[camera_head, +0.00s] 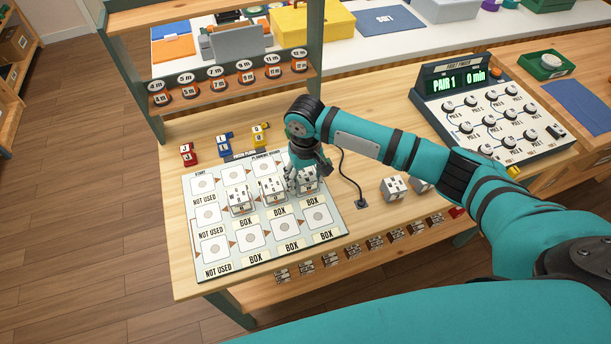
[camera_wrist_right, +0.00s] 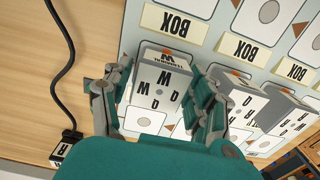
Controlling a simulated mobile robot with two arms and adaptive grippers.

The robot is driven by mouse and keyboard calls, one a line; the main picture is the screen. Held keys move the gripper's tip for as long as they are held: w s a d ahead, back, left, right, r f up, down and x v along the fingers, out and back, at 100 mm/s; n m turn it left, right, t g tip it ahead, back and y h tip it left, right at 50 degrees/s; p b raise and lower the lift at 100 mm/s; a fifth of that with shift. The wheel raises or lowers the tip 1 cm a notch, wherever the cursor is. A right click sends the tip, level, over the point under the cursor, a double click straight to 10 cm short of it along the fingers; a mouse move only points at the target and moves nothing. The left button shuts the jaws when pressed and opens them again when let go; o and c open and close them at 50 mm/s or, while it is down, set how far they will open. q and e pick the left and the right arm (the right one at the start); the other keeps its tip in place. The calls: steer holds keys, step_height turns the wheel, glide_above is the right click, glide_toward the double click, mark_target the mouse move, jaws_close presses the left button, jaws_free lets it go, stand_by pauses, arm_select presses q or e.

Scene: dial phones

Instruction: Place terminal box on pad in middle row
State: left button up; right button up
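The pad board (camera_head: 226,221) lies on the table, with printed labels and rows of square pads. Two white terminal boxes (camera_head: 238,199) (camera_head: 272,191) stand side by side in its middle row. A third terminal box (camera_head: 307,184) is at the right end of that row, partly hidden by my right gripper (camera_head: 303,178). In the wrist view this terminal box (camera_wrist_right: 160,84) lies between the fingers of my right gripper (camera_wrist_right: 160,95), close to both. I cannot tell whether the fingers press on it or stand slightly apart. My left gripper is not in view.
Two grey-white boxes (camera_head: 394,188) (camera_head: 420,185) stand right of the board, beside a black cable (camera_head: 344,178). Red, blue and yellow blocks (camera_head: 224,143) sit behind it. A dial panel (camera_head: 490,110) showing "PAIR 1" stands at the right. Small labelled blocks (camera_head: 330,259) line the front shelf.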

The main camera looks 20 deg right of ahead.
mark_target(305, 176)
steer(key=shift+o, duration=0.6)
steer(key=shift+r, duration=0.3)
step_height(305, 176, up, 12)
steer(key=shift+f+b, duration=0.15)
steer(key=shift+b, duration=0.15)
steer(key=shift+f, duration=0.1)
